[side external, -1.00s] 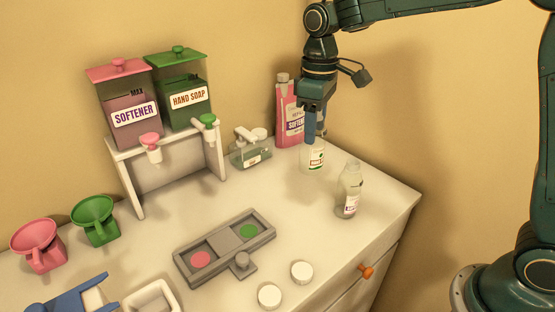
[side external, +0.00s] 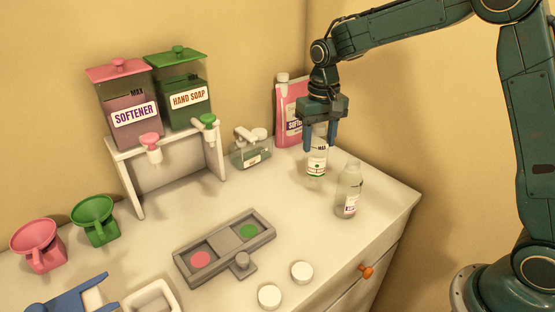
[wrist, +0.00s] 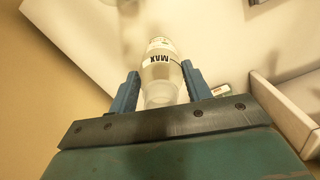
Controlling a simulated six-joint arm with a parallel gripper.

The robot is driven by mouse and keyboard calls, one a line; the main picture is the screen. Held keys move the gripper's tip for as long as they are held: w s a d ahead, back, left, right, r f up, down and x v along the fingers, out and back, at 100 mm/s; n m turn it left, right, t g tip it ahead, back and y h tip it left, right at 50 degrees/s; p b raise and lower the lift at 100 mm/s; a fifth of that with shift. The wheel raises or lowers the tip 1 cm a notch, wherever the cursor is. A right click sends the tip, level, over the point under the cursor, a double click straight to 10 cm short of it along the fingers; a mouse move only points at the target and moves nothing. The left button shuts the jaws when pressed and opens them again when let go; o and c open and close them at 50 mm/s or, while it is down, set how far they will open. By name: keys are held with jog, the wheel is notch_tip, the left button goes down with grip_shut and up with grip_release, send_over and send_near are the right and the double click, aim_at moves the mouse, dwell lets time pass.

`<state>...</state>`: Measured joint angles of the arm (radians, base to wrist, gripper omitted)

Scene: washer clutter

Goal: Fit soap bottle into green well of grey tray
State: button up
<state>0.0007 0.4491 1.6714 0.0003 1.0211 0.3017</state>
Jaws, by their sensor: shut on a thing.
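The soap bottle (side external: 317,168), clear with a green-marked label, is upright between the fingers of my gripper (side external: 318,135). My gripper is shut on its upper part. In the wrist view the bottle (wrist: 161,72) with its MAX mark sits between the two blue fingers (wrist: 160,92). I cannot tell whether its base touches the counter. The grey tray (side external: 180,262) lies on the counter to the left and nearer the camera. Its right well holds a green disc (side external: 249,231) and its left well a pink disc (side external: 201,260). No bottle stands in either well.
A second clear bottle (side external: 348,190) stands just right of the held one. A pink softener pack (side external: 289,110) and a pump bottle (side external: 250,150) stand behind. Two white caps (side external: 302,272) lie right of the tray. Counter between the bottles and tray is clear.

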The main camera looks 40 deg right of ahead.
jog(key=shift+a, duration=0.1)
dwell(0.4)
jog(key=s+a+r+n, duration=0.1)
jog(key=a+r+n, duration=0.3)
jog(key=a+r, duration=0.6)
jog(key=s+a+r+n, duration=0.1)
jog(key=a+r+n, duration=0.3)
jog(key=a+r, duration=0.6)
notch_tip(320, 180, down, 18)
jog(key=a, duration=0.2)
jog(key=shift+a+f, duration=0.1)
jog(key=shift+f, duration=0.05)
jog(key=shift+f, duration=2.05)
jog(key=shift+f, duration=0.15)
jog(key=o, duration=1.3)
